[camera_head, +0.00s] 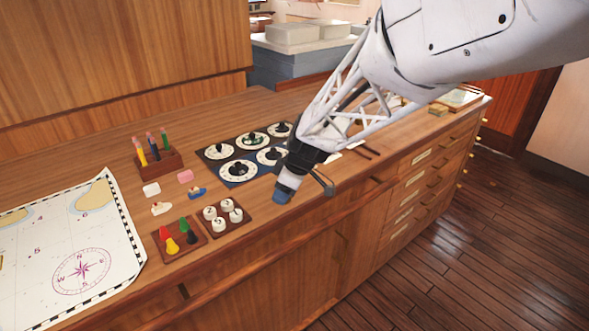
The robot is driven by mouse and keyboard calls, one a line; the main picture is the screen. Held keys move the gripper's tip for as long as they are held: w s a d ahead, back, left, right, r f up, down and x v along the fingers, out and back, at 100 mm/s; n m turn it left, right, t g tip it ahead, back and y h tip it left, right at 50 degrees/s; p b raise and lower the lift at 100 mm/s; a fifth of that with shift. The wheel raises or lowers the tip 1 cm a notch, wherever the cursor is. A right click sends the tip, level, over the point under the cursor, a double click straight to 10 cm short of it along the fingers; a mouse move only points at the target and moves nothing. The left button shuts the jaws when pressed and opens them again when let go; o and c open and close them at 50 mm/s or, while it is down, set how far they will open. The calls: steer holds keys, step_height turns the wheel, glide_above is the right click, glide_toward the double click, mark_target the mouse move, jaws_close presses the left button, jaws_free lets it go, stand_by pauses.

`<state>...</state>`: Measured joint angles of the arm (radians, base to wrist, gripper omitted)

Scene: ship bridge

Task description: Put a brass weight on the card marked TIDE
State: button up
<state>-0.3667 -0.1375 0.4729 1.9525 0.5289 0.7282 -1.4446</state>
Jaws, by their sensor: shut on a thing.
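My gripper (284,192) hangs over the front part of the wooden counter, right of a small brown tray of white round pieces. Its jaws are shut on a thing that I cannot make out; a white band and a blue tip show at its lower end. No brass weight can be clearly told. A pale flat piece (334,157), perhaps a card, lies partly hidden just right of the gripper. No writing reading TIDE can be made out. My arm covers part of the counter behind the gripper.
Round dials (238,171) on dark plates lie left of my gripper. The brown tray (241,223) of white pieces, a tray with coloured pegs (171,245), a pen block (157,161) and a chart (75,245) lie further left. The counter (215,275) ends at a front edge.

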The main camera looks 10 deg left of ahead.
steer(key=w+d+r, duration=0.1)
steer(key=w+r, duration=0.1)
steer(key=w, duration=1.9)
steer(key=shift+d, duration=0.2)
steer(key=shift+f, duration=0.15)
steer(key=shift+f, duration=2.9)
steer(key=shift+f, duration=0.4)
steer(key=o, duration=1.1)
steer(key=shift+o, duration=0.2)
steer(key=v, duration=0.7)
steer(key=shift+r, duration=0.4)
